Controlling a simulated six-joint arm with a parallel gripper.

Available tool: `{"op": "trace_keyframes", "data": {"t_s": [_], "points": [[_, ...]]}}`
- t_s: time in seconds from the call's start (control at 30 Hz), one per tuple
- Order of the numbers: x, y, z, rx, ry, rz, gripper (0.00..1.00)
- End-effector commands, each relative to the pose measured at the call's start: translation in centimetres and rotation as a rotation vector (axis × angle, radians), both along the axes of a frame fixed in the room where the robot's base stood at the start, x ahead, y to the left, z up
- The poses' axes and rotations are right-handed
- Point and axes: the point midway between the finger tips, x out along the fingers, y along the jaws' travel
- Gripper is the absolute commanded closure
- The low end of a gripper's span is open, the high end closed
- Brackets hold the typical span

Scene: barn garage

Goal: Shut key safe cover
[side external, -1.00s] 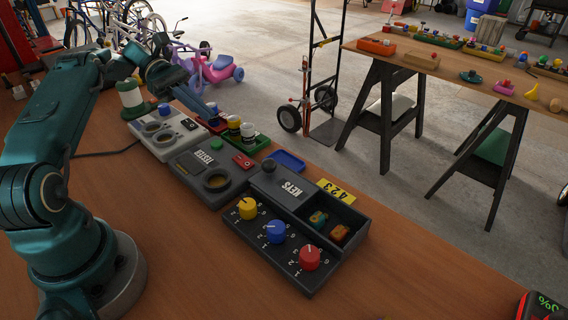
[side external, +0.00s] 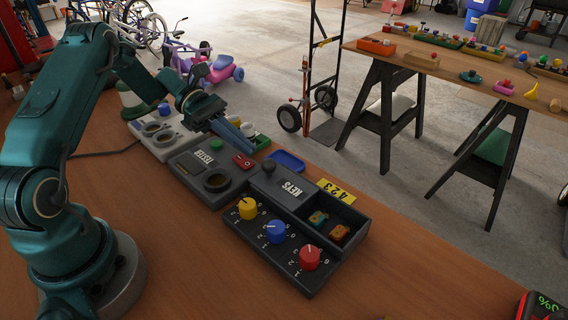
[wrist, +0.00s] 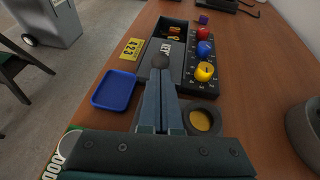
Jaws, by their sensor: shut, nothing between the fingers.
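The key safe (side external: 352,252) is a dark grey box with yellow, blue and red dials along its front. Its cover (side external: 276,187), marked KEYS, sits over the left part, and the right compartment is uncovered with small orange and teal items in it. My gripper (side external: 246,147) is shut and empty, above and left of the knob; contact is not visible.
The grey tester box (side external: 198,190) with a round well stands left of the safe. A blue tray (side external: 287,161) and the yellow 423 tag (side external: 337,190) lie behind it. Bench space in front of the safe is clear.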

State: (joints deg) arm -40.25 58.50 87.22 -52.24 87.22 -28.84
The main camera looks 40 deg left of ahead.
Motion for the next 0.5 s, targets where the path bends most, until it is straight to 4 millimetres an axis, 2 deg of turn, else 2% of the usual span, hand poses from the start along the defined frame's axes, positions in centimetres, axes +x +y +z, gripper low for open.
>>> {"op": "trace_keyframes", "data": {"t_s": [0.2, 0.5], "points": [[0.3, -2.0, -0.8, 0.0, 0.001, -0.002, 1.0], [0.4, -2.2, -1.0, 0.0, 0.0, 0.001, 1.0]]}}
